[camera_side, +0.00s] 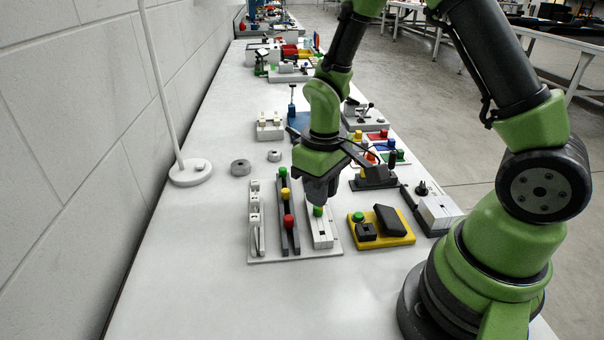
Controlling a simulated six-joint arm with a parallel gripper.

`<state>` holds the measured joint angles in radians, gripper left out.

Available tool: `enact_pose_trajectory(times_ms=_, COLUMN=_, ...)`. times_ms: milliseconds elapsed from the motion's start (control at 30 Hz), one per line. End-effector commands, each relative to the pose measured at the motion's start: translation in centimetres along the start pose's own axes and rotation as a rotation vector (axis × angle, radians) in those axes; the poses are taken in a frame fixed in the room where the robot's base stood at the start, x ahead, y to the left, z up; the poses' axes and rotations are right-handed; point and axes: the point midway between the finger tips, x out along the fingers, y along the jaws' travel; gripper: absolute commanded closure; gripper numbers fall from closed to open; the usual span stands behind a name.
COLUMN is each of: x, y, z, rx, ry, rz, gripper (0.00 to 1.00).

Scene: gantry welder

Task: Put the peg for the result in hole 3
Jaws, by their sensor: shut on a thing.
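My gripper (319,201) points down over the white strip (321,233) at the right of a light grey board (292,258). It is shut on a green-topped peg (317,211), whose top shows just under the fingers. The peg's lower end is at the white strip; I cannot tell whether it is in a hole or just above it. On the dark strip (290,240) to its left stand a green peg (283,172), a yellow peg (285,193) and a red peg (288,221). Hole numbers are too small to read.
A white slotted rail (255,220) is at the board's left. A yellow base with black parts (381,227) stands close right of the board. Two grey rings (240,167) and a lamp base (190,173) lie behind left. The table's front left is clear.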

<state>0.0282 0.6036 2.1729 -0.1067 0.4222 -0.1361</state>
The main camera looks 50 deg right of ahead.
Motion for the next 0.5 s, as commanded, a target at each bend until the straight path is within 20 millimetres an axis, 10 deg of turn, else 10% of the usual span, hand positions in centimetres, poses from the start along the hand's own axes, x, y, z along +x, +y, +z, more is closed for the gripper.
enact_pose_trajectory(times_ms=500, x=2.7, y=0.0, z=0.7, rx=0.001, ry=-0.002, rz=0.000, gripper=1.00)
